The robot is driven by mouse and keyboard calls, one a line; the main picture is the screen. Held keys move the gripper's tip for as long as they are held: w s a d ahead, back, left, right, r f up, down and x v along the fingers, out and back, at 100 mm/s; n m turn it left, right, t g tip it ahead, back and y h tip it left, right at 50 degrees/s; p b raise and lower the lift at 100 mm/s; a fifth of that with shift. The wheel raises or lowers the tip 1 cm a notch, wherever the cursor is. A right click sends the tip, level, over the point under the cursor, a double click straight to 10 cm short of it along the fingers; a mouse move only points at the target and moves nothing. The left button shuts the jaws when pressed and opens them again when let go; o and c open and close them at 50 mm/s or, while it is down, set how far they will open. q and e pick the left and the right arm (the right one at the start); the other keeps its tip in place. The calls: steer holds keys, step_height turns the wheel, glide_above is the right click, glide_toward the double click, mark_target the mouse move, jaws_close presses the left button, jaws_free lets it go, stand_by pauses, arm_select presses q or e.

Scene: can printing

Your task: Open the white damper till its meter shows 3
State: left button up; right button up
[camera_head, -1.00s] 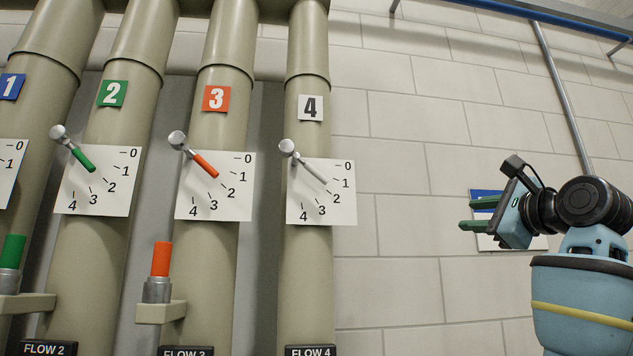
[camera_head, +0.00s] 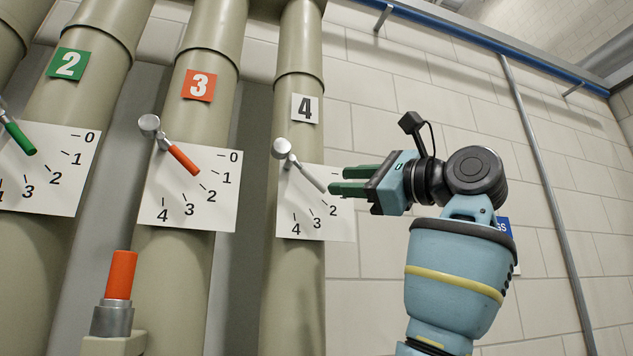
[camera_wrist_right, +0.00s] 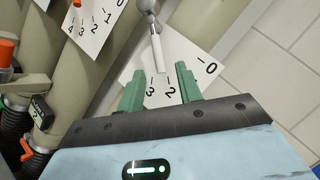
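The white damper's lever (camera_head: 308,177) stands on the pipe marked 4, over a white meter card (camera_head: 290,215) with numbers. The lever slants down to the right, roughly toward the 2; I cannot read it exactly. Finger tips hide the 1 and 0 side in the head view. My right gripper (camera_head: 333,183) has its green fingers by the lever's end. In the right wrist view the gripper (camera_wrist_right: 159,82) is open, and the lever (camera_wrist_right: 156,50) points down between the fingers, without visible grip. The card (camera_wrist_right: 195,55) lies behind. My left gripper is out of view.
Orange damper lever (camera_head: 183,159) and its card stand to the left, with the green lever (camera_head: 20,138) further left. An orange-topped fitting (camera_head: 121,275) stands lower left.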

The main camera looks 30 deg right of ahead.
mark_target(320, 182)
steer(key=x, duration=0.7)
steer(key=shift+w+a+f, duration=0.1)
steer(key=shift+w+a, duration=0.05)
jaws_close()
